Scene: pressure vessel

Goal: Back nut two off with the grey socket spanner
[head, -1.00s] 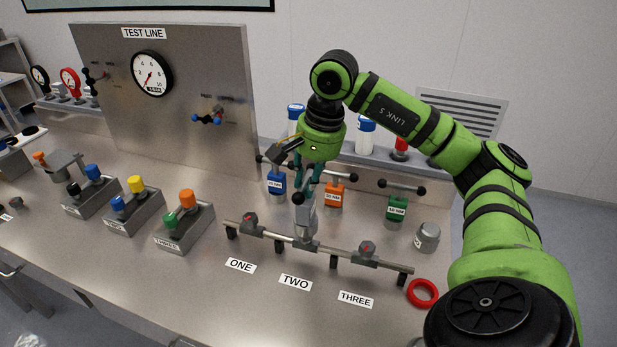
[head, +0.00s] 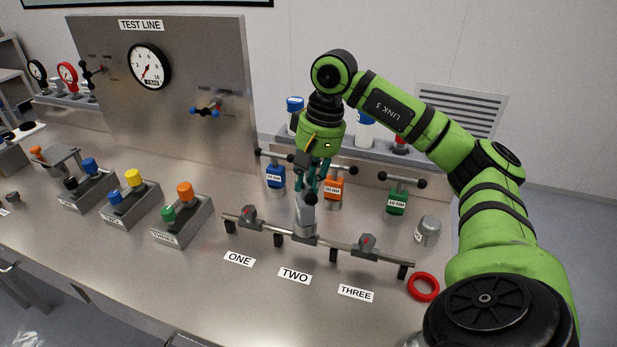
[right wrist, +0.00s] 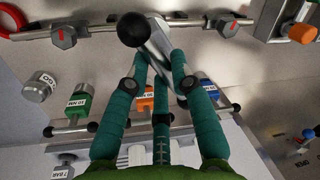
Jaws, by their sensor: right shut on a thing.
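My right gripper (head: 308,188) is shut on the grey socket spanner (head: 306,221), which stands about upright over the middle fitting of the rail, behind the label TWO (head: 294,276). The spanner's socket covers nut two, so the nut is hidden and I cannot tell how far it is seated. In the right wrist view the fingers (right wrist: 160,72) close around the grey spanner (right wrist: 166,48), with its black ball knob (right wrist: 132,29) near the camera. My left gripper is out of view.
Nut one (head: 249,214) and nut three (head: 367,243), with red marks, flank the spanner on the rail. Blue (head: 275,175), orange (head: 333,187) and green (head: 397,201) T-handled tools stand close behind. A red ring (head: 423,287) lies at right.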

